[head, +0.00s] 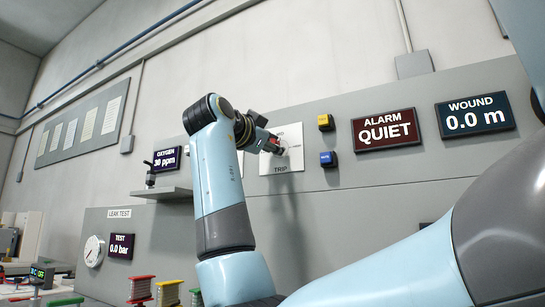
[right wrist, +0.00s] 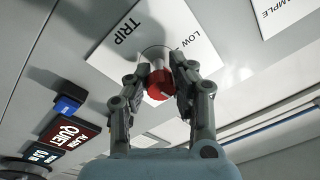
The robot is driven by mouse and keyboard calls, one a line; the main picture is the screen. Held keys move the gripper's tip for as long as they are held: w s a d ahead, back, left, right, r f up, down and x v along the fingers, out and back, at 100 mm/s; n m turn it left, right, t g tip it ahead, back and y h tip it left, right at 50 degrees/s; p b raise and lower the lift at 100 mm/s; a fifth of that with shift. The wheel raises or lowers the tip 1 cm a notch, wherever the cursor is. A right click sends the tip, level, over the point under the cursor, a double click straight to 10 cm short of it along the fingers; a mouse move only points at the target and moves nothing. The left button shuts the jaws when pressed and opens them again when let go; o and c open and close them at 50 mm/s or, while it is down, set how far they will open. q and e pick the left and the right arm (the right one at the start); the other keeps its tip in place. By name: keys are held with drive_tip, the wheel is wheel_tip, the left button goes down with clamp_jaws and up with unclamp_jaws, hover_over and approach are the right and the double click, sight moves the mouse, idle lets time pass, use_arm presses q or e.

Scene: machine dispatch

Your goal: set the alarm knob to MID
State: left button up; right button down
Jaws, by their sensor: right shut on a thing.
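The alarm knob is red (right wrist: 159,86) and stands out from a white plate (right wrist: 172,28) on the wall panel. The plate reads TRIP and LOW in the right wrist view; no MID mark is readable. The plate also shows in the head view (head: 294,160), with TRIP at its lower edge. My right gripper (right wrist: 160,68) is shut on the knob, one finger on each side. In the head view my right gripper (head: 268,142) is at the plate and covers part of it. The knob's pointing direction is unclear. The alarm display (head: 386,130) reads QUIET. My left gripper is out of view.
A yellow button (head: 325,121) and a blue button (head: 328,159) sit right of the plate. A wound display (head: 476,115) reads 0.0 m. A small shelf (head: 165,193) juts out left of my forearm. Wire spools (head: 168,293) stand below.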

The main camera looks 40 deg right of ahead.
drive_tip(key=shift+f+m+b, duration=0.15)
drive_tip(key=shift+m+b, duration=0.25)
drive_tip(key=shift+m, duration=0.2)
drive_tip(key=c, duration=1.1)
unclamp_jaws()
drive_tip(key=v, duration=0.7)
drive_tip(key=shift+a, duration=0.3)
